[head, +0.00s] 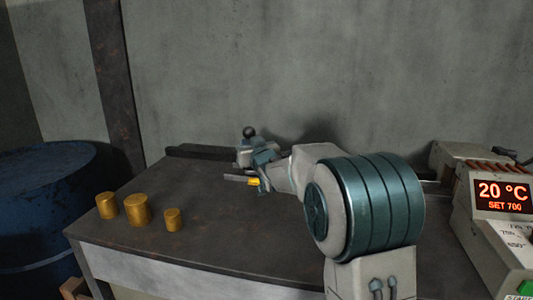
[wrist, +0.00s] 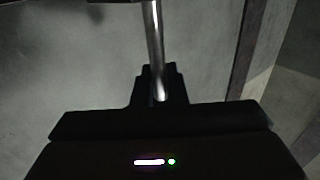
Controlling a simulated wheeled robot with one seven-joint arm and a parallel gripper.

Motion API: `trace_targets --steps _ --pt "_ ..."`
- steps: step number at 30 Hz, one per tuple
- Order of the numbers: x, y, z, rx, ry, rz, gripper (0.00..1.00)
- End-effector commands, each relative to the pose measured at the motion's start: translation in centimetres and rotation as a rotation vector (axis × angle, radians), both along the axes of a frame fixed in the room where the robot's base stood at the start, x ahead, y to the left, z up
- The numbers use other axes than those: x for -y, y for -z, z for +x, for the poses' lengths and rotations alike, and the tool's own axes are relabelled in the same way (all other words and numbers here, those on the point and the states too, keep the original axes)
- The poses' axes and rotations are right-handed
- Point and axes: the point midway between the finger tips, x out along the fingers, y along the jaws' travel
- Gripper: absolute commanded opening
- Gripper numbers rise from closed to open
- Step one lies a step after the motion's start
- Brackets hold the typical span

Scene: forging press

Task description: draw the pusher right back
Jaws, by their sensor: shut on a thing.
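The pusher shows as a dark round knob (head: 249,131) standing just above my gripper (head: 257,162), at the back middle of the bench. In the wrist view a shiny metal rod (wrist: 154,45) runs down to the dark jaws of my gripper (wrist: 154,85). My gripper is shut on the pusher's handle; the exact grip is too dark and small to make out. A small yellow part (head: 253,181) shows just below the jaws. My arm hides much of the bench to the right and whatever lies behind it.
Several brass billets (head: 137,209) stand at the bench's left front. A blue drum (head: 45,200) stands left of the bench (head: 215,240). A heater control box (head: 503,197) at the right reads 20 °C, set 700. A dark low rail (head: 200,152) lies along the wall.

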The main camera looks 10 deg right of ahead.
Motion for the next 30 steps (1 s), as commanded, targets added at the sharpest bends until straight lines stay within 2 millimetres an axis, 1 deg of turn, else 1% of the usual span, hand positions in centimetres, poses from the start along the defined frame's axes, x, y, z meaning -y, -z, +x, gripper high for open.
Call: trace_targets --steps 1,6,9,12,15,21,30 --pt "-2.1 0.5 0.6 0.007 -0.012 0.002 0.00" --pt "-7.7 0.3 2.8 0.005 -0.013 0.002 0.00" --pt "-10.8 -0.1 4.1 0.004 -0.012 0.001 0.00" --pt "-13.3 -0.4 5.2 0.002 -0.009 -0.001 0.00" --pt "-15.4 -0.5 6.1 0.000 -0.007 -0.001 0.00" --pt "-18.9 -0.7 7.6 -0.001 -0.006 -0.002 0.00" --pt "-23.3 -0.8 9.5 -0.001 -0.005 -0.002 0.00"
